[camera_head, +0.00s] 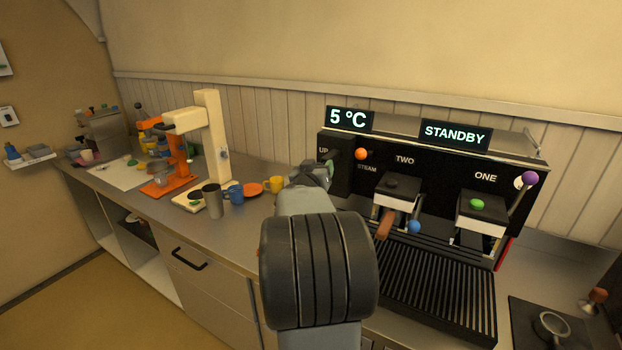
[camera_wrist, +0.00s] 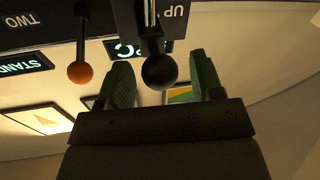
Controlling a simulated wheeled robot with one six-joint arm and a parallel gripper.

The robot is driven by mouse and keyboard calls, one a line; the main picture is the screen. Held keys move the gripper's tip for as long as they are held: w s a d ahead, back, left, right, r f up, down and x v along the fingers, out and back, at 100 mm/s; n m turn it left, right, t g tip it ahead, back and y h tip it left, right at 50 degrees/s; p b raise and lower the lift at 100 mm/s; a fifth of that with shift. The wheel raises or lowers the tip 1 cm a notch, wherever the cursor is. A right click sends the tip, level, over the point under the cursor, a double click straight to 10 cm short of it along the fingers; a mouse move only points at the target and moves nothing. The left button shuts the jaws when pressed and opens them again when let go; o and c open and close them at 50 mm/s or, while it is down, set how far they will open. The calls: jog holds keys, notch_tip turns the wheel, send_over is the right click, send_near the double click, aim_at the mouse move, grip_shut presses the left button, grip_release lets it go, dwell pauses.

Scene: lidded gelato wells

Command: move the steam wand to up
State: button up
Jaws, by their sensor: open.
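The steam wand (camera_wrist: 159,72) shows in the wrist view as a thin metal rod with a black ball at its end, beside the "UP" label. My gripper (camera_wrist: 163,80) is open, with one green-grey finger on each side of the black ball. Gaps show between the ball and both fingers, and I see no contact. In the head view my gripper (camera_head: 318,173) is at the left end of the black coffee machine (camera_head: 440,160), just below the "UP" label. The wand is hard to make out there, behind my gripper and arm.
An orange-ball lever (camera_head: 361,154) marked STEAM is close right of my gripper; it also shows in the wrist view (camera_wrist: 80,72). A yellow cup (camera_head: 274,184), blue cup (camera_head: 235,195) and metal tumbler (camera_head: 213,200) stand left. A slatted drip tray (camera_head: 440,290) lies right.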

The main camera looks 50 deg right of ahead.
jog(key=b+v, duration=0.1)
jog(key=v, duration=1.2)
jog(key=w+a+f+n+t+y, duration=0.2)
jog(key=w+a+f+y, duration=0.2)
jog(key=a+y, duration=0.2)
jog(key=w+a+f+n+t+y, duration=0.3)
jog(key=a+f+y, duration=0.2)
jog(key=a+y, duration=0.15)
jog(key=s+a+f+n+g+y, duration=0.2)
jog(key=s+a, duration=0.3)
jog(key=a, duration=0.3)
jog(key=s+a+f+n+g+y, duration=0.2)
jog(key=s+a+n+g, duration=0.2)
jog(key=a, duration=0.4)
jog(key=shift+s+a+f+g, duration=0.25)
jog(key=shift+s+a+g, duration=0.1)
jog(key=shift+s, duration=0.55)
jog(key=shift+a+n, duration=0.3)
